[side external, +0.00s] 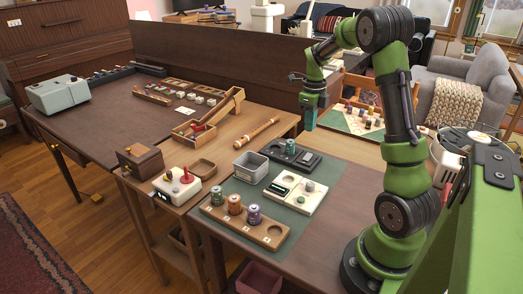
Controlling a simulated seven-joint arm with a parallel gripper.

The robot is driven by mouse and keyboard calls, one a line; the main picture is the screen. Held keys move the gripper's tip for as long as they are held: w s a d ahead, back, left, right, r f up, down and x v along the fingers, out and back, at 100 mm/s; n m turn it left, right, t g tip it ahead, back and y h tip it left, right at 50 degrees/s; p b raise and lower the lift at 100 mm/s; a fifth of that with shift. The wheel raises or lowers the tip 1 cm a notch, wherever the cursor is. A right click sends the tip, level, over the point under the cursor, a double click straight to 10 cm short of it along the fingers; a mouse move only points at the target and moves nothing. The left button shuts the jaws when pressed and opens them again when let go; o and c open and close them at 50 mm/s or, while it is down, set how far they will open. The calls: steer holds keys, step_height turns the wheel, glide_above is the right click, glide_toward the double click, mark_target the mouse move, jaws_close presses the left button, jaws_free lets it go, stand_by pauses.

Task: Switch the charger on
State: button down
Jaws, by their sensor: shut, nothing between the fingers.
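A dark, flat device (306,161) lies at the back of the green mat and looks like the charger. A cream device (297,199) with a small dark display and a round grey part lies just in front; I cannot tell for certain which of the two is the charger. No switch can be made out at this size. My gripper (311,125) is shut and empty, pointing down above and slightly right of the dark device, clear of it.
A wooden rack (265,231) with several battery-like cylinders lies at the mat's front, and a grey bin (250,167) at its left. A cream joystick box (176,190) stands further left. A board with game pieces (350,122) is behind my gripper. The table's right part is bare.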

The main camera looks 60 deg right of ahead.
steer(key=shift+a+r, duration=0.15)
steer(key=shift+r, duration=0.75)
steer(key=shift+a+r, duration=0.1)
steer(key=shift+r, duration=0.75)
